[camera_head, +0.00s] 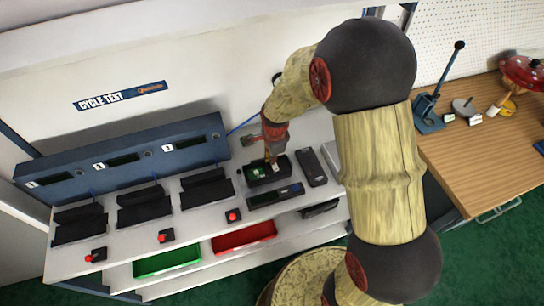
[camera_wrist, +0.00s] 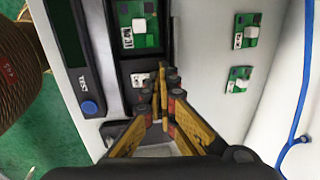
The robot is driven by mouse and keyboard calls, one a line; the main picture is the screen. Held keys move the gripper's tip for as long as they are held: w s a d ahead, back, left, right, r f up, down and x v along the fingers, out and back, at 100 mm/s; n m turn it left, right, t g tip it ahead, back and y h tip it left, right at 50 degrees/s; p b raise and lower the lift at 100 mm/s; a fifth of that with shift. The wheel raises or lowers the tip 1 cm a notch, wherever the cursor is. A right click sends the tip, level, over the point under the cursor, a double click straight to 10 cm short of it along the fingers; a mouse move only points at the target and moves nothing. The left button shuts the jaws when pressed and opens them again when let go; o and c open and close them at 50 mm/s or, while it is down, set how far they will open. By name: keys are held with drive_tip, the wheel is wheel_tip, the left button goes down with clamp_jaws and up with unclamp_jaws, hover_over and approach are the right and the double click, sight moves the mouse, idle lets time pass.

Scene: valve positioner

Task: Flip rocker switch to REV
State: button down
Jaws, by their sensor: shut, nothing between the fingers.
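In the wrist view my gripper (camera_wrist: 160,85) is shut and empty, with its yellow fingertips over the lower right part of a black fixture (camera_wrist: 121,76). The fixture holds a green board with a white block (camera_wrist: 138,27) at its upper end. A small pale label (camera_wrist: 139,79) lies just left of the fingertips. I cannot make out a rocker switch or its setting; the fingers hide part of the fixture. In the head view my gripper (camera_head: 272,158) points down at the black fixture (camera_head: 265,179) on the white bench. I cannot tell whether the fingertips touch it.
A tester with a screen and blue knob (camera_wrist: 89,107) lies left of the fixture. Two small green boards (camera_wrist: 247,30) (camera_wrist: 238,78) lie on the bench to the right. A dark handheld device (camera_head: 312,167) lies beside the fixture. Black stations (camera_head: 145,205) line the bench's left.

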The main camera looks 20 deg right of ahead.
idle(0.3)
drive_tip(key=shift+w+f+g+p, duration=0.2)
drive_tip(key=shift+f+g+p, duration=0.15)
drive_tip(key=shift+g+p, duration=0.4)
drive_tip(key=shift+f, duration=0.15)
drive_tip(key=shift+s, duration=0.15)
drive_tip(key=shift+s+r+p, duration=0.35)
drive_tip(key=shift+s+p, duration=0.05)
drive_tip(key=shift+s, duration=0.15)
wheel_tip(320, 180, up, 14)
drive_tip(key=w+p, duration=0.2)
drive_tip(key=p, duration=0.1)
